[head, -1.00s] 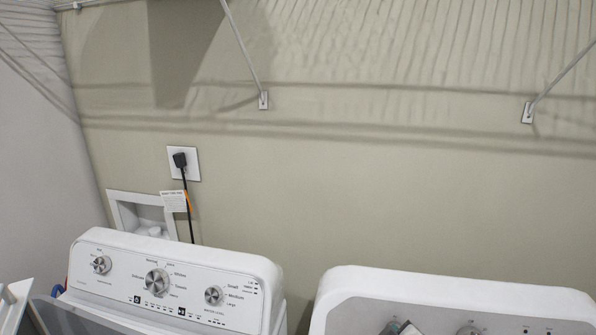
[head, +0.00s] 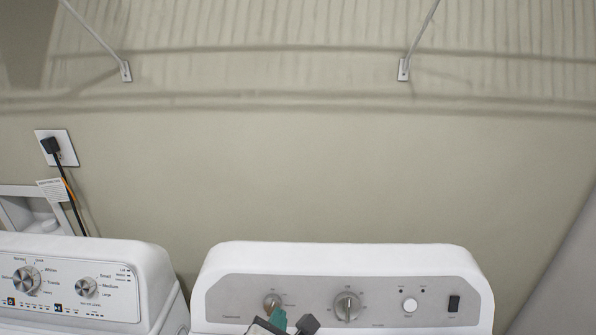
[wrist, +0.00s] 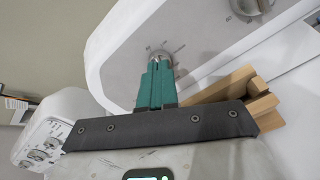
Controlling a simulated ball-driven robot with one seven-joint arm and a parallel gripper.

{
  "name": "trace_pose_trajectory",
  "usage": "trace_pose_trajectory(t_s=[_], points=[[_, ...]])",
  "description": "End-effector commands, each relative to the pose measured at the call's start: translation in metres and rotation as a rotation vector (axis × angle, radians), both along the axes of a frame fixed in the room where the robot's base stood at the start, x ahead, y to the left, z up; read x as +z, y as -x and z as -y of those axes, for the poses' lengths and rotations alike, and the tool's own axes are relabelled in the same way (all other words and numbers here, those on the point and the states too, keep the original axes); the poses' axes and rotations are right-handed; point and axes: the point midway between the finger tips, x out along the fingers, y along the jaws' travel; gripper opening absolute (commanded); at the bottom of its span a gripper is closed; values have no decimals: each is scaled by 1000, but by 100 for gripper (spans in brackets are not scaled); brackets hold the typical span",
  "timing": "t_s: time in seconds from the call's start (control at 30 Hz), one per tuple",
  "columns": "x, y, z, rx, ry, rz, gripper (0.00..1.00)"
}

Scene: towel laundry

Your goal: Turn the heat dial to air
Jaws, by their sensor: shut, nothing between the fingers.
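The right-hand machine's grey control panel (head: 220,300) carries a small silver dial (head: 272,301) at its left and a larger dial (head: 347,305) in the middle. Their printed labels are too small to read, so I cannot tell which setting either points at. My gripper (head: 278,318), with teal fingers, is just below and in front of the small dial in the head view. In the wrist view the fingers (wrist: 157,66) are shut and empty. Their tips overlap the small dial (wrist: 161,55); I cannot tell whether they touch it.
A round white button (head: 409,305) and a black switch (head: 454,303) are to the right on the same panel. The left-hand machine (head: 150,262) stands beside it with its own dials. Wooden pieces (wrist: 235,90) lie right of my fingers in the wrist view.

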Motion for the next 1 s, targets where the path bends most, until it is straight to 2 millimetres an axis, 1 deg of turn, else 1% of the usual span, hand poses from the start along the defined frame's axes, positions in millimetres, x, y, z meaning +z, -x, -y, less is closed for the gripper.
trace_pose_trajectory(t_s=[0.17, 0.33, 0.43, 0.6, 0.77, 1.0], points=[[-11, -13, 0, 1, 2, 1, 0], [-21, -32, 1, 0, 0, 1, 0], [-20, -42, 2, 0, 2, -1, 0], [-26, -55, 2, 0, 2, -1, 0], [-29, -61, 2, 1, 2, 0, 0], [-30, -61, 2, 1, 1, 0, 0]])
